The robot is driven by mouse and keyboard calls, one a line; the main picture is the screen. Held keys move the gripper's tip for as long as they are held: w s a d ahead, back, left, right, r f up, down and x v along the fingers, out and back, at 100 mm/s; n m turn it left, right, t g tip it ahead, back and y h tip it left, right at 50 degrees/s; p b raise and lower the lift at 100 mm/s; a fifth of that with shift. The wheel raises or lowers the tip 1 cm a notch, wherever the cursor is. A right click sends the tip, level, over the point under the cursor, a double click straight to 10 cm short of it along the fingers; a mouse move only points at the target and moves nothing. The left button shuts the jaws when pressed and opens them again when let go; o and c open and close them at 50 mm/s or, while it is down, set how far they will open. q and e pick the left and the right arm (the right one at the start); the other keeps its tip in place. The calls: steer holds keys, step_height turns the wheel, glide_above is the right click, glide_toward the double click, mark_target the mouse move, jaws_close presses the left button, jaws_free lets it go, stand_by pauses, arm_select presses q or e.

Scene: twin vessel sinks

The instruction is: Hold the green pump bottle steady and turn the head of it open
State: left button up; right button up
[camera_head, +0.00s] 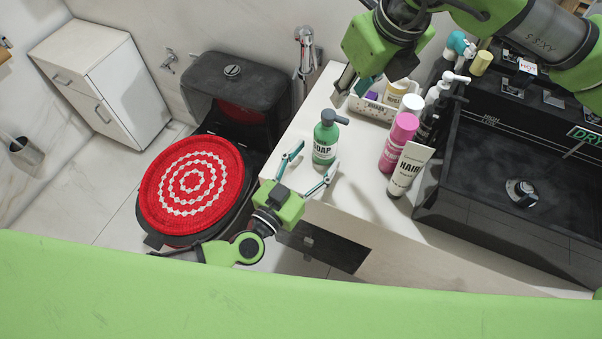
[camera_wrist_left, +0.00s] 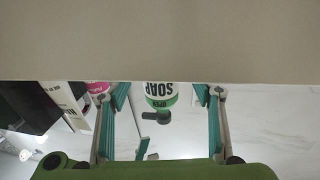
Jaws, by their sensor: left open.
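The green pump bottle (camera_head: 325,143) stands upright on the white counter near its left edge, labelled SOAP, its dark pump head pointing right. My left gripper (camera_head: 316,158) is open, its fingers spread just in front of the bottle's lower part. In the left wrist view the bottle (camera_wrist_left: 162,92) appears upside down between the two spread fingers, apart from both; a large beige surface hides much of it. My right gripper (camera_head: 354,87) hangs above and to the right of the pump head, clear of it. Its finger gap is unclear.
A pink bottle (camera_head: 398,142) and a white HAIR tube (camera_head: 409,170) stand to the right, by the black sink (camera_head: 520,185). A small tray (camera_head: 370,108) with items lies behind.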

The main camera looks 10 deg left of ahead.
mark_target(319, 154)
arm_select(q)
steer(key=x, duration=0.4)
steer(key=shift+w+d, duration=0.2)
steer(key=shift+w, duration=0.15)
